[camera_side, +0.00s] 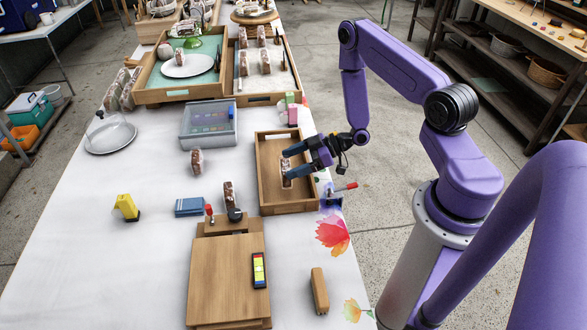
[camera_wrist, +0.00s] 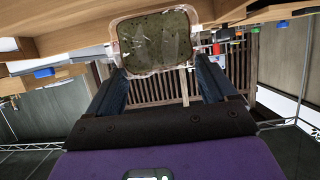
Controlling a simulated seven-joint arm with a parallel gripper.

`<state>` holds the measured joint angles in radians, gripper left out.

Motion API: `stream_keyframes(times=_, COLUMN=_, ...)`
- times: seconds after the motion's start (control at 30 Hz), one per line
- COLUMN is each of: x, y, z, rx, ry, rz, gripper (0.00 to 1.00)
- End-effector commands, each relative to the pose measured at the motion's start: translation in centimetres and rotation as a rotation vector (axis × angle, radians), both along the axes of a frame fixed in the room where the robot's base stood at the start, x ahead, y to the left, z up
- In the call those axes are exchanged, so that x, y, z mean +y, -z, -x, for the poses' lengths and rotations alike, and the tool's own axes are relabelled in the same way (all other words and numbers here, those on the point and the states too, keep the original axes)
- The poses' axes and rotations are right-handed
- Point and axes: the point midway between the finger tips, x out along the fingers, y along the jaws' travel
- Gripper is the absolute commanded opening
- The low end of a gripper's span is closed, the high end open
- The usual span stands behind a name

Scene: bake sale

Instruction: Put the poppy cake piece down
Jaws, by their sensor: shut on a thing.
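The poppy cake piece (camera_wrist: 155,40) fills the top middle of the wrist view, dark and speckled in clear wrap. My gripper (camera_wrist: 158,70) is shut on it, with one finger at each side. In the side view my gripper (camera_side: 286,164) reaches from the right into a wooden tray (camera_side: 264,172) with raised walls. The cake piece (camera_side: 286,182) shows partly at the fingers, over the tray's right half; the fingers hide some of it. I cannot tell whether it touches the tray floor.
Similar wrapped pieces (camera_side: 196,160) and (camera_side: 229,192) stand left of the tray. A wooden board (camera_side: 228,275) is in front.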

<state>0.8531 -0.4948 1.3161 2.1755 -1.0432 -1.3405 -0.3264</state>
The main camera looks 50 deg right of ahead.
Motion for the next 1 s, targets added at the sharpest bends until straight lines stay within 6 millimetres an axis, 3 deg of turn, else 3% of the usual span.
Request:
stream_keyframes(times=0.23, x=0.0, y=2.6, z=0.0, rx=0.001, ry=0.0, rz=-0.001, gripper=0.74)
stream_keyframes(times=0.67, x=0.0, y=3.0, z=0.0, rx=0.0, ry=0.0, rz=0.0, gripper=0.74)
stream_keyframes(times=0.7, x=0.0, y=3.0, z=0.0, rx=0.0, ry=0.001, rz=0.0, gripper=0.91)
stream_keyframes(times=0.73, x=0.0, y=3.0, z=0.0, rx=0.0, ry=0.001, rz=0.0, gripper=1.0)
stream_keyframes(times=1.0, x=0.0, y=2.9, z=0.0, rx=0.0, ry=0.0, rz=0.0, gripper=1.0)
